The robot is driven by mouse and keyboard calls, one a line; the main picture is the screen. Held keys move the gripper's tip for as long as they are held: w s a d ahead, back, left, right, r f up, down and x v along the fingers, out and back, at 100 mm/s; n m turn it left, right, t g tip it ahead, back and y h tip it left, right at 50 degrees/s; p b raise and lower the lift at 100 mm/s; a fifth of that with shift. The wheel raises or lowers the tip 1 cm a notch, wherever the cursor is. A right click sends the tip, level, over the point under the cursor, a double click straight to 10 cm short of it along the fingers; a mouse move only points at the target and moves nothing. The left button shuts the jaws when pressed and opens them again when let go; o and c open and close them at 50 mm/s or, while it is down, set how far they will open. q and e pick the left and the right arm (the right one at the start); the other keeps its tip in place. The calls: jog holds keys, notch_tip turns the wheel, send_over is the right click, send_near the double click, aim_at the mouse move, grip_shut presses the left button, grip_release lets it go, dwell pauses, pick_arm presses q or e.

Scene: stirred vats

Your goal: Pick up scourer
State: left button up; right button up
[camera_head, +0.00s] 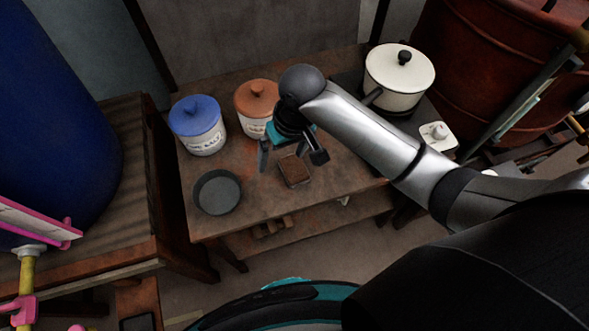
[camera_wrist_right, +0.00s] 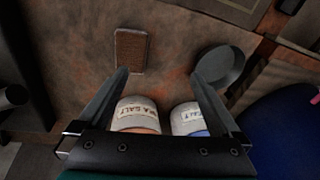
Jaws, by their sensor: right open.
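The scourer (camera_head: 294,170) is a small brown rectangular block lying flat on the wooden table (camera_head: 260,205). It also shows in the right wrist view (camera_wrist_right: 131,50), at the upper left, beyond the left-hand finger's tip. My right gripper (camera_head: 291,158) is open and empty. In the head view it hangs above the table, with its fingers on either side of the scourer's near surroundings; in the wrist view (camera_wrist_right: 160,73) the scourer is apart from both fingers. My left gripper is not in view.
A dark round pan (camera_head: 217,192) lies left of the scourer. A blue-lidded jar (camera_head: 198,128) and an orange-lidded jar (camera_head: 253,103) stand behind. A cream pot (camera_head: 398,80) sits at the back right. The table's front edge is clear.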

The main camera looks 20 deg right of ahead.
notch_tip(320, 180, up, 4)
jog(key=w+d+h, duration=0.1)
jog(key=w+d, duration=0.2)
jog(key=g+b, duration=0.1)
jog(key=b, duration=0.3)
send_over(295, 167)
jog(key=shift+m+h, duration=0.4)
notch_tip(295, 167, down, 10)
jog(key=shift+r, duration=0.1)
notch_tip(295, 167, down, 4)
jog(key=shift+a+f+b, duration=0.1)
jog(key=shift+f+b, duration=0.15)
jog(key=shift+b, duration=0.9)
jog(key=shift+f, duration=0.2)
jog(key=shift+c, duration=1.3)
jog(key=shift+r, duration=0.1)
jog(key=c, duration=1)
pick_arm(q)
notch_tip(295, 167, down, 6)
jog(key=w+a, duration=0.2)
